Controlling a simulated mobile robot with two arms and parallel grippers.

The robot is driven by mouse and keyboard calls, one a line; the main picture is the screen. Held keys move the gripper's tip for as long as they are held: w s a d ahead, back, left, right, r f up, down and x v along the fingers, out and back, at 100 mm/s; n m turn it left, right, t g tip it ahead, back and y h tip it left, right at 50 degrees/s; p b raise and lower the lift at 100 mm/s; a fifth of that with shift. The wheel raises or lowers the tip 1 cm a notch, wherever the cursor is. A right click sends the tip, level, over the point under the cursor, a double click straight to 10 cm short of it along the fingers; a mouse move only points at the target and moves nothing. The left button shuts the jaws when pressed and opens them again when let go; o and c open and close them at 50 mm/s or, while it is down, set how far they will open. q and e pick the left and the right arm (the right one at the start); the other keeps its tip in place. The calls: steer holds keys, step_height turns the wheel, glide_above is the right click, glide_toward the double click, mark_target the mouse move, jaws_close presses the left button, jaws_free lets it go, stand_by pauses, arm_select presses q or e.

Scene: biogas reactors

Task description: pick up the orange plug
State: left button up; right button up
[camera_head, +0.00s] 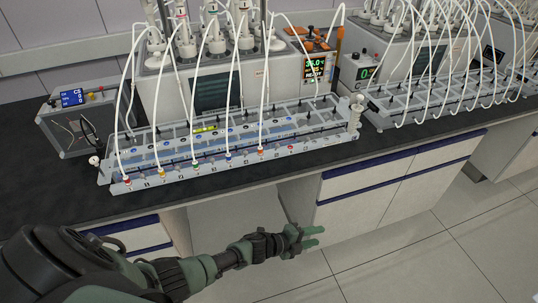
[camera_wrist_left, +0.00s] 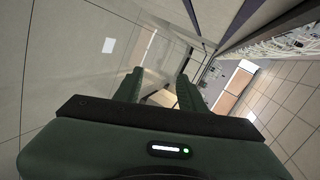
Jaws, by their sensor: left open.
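A small orange plug (camera_head: 261,151) appears to sit on the front rail of the long grey rack (camera_head: 200,178), at the foot of a white tube. At this size its colour is hard to tell from the nearby red ones. My left gripper (camera_head: 314,237) is open and empty. It is in front of the bench, over the floor, to the right of and below the plug in the picture. The left wrist view shows its two green fingers (camera_wrist_left: 158,86) apart with nothing between them; the plug cannot be made out there. My right gripper is not in view.
Several white tubes arch over the rack from the reactor unit (camera_head: 212,92) behind. A control box (camera_head: 75,122) stands at left, and a second reactor set (camera_head: 440,95) at right. A dark bench strip lies before the rack, with drawers (camera_head: 385,178) below.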

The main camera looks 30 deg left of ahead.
arm_select(q)
steer(key=w+d+r+m+g+h, duration=0.1)
steer(key=w+d+r+m+h, duration=0.35)
steer(key=r+m, duration=0.45)
step_height(320, 180, up, 24)
steer(key=m+g+y+b, duration=0.2)
steer(key=m+g+y, duration=0.6)
steer(key=m+y, duration=1.4)
glide_above(260, 147)
steer(key=d, duration=0.2)
steer(key=m+h, duration=0.6)
steer(key=f+p, duration=0.1)
steer(key=f, duration=0.2)
steer(key=a+f+p, duration=0.1)
steer(key=f, duration=0.2)
steer(key=shift+s+a+f+p, duration=0.15)
steer(key=shift+s+p, duration=0.05)
steer(key=shift+p, duration=0.2)
steer(key=shift+f, duration=0.3)
jaws_close()
